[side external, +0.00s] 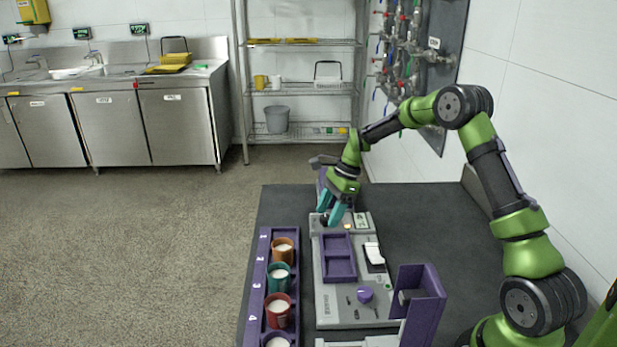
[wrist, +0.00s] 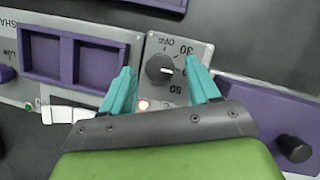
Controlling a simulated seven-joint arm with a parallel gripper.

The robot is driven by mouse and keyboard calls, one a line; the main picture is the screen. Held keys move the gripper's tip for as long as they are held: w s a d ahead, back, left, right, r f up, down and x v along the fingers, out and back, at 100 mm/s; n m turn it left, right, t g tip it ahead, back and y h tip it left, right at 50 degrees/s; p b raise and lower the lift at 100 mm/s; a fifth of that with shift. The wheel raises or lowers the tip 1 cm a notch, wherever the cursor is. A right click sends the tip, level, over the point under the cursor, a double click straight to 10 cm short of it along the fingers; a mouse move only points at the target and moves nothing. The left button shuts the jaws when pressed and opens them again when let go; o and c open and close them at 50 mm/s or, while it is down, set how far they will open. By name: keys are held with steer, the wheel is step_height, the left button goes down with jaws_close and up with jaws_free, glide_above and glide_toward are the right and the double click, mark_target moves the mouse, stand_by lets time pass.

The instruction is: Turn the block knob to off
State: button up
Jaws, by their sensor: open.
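The black block knob (wrist: 160,68) sits on a light grey panel (wrist: 155,45) in the wrist view. The panel is marked OFF, 30 and 50. A pale mark on the knob points right, toward the scale between 30 and 50, away from OFF. A small lamp (wrist: 143,104) below the knob glows. My gripper (wrist: 160,72) is open, with one teal finger on each side of the knob. Whether the fingers touch it cannot be told. In the side external view my gripper (side external: 332,218) points down at the far end of the grey unit, largely covering the knob.
A purple two-compartment block (side external: 339,258) lies beside the panel. A purple knob (side external: 364,295) and an upright purple holder (side external: 428,290) stand nearer. A purple rack (side external: 255,290) with several cups runs along the left. The dark table is clear at the right back.

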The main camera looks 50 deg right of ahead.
steer(key=shift+a+f, duration=0.15)
steer(key=shift+f, duration=0.1)
steer(key=c, duration=1)
steer(key=shift+c, duration=0.2)
